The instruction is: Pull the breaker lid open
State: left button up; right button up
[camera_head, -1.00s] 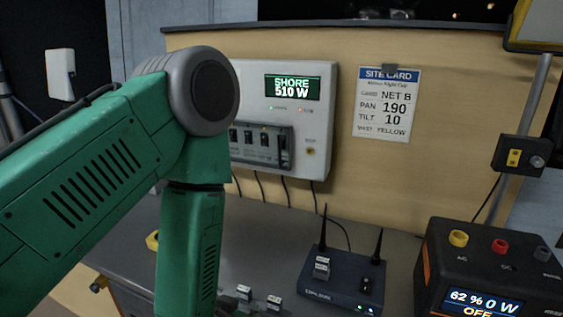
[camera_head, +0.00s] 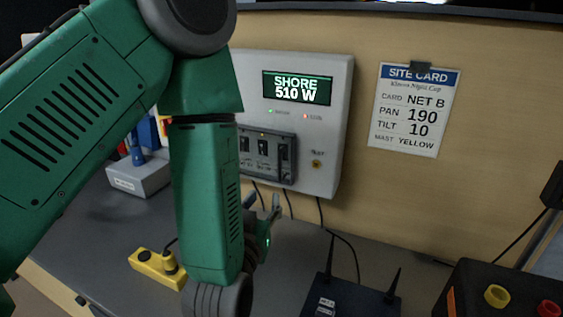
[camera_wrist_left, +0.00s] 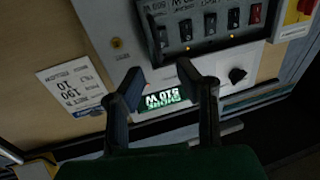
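The breaker lid (camera_head: 266,155) is a dark, smoky cover over a row of breaker switches, low on the white power box (camera_head: 340,120). It looks shut. My left arm hides its left part in the head view. In the left wrist view, the picture is turned over and the breaker row with its lid (camera_wrist_left: 208,25) is at the top. My left gripper (camera_head: 263,206) is just below the box in the head view. In the wrist view its two fingers (camera_wrist_left: 164,75) are spread, with nothing between them, apart from the lid. My right gripper is not in view.
Cables hang below the box. A router (camera_head: 350,298) with upright antennas stands at the front, with a black power unit (camera_head: 470,290) to its right. A yellow power strip (camera_head: 155,267) and a grey box (camera_head: 138,178) are at the left. A site card (camera_head: 415,110) hangs on the wall.

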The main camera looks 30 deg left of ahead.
aim_at(281, 169)
pick_arm(q)
jog(key=x, duration=0.4)
jog(key=p+x, duration=0.1)
jog(key=x, duration=0.7)
jog(key=shift+w+d+r+p, duration=0.15)
jog(key=shift+w+d+p, duration=0.1)
jog(key=shift+w+p, duration=0.15)
jog(key=shift+s+d+r, duration=0.1)
jog(key=shift+d, duration=0.25)
grip_shut()
jog(key=shift+a, duration=0.1)
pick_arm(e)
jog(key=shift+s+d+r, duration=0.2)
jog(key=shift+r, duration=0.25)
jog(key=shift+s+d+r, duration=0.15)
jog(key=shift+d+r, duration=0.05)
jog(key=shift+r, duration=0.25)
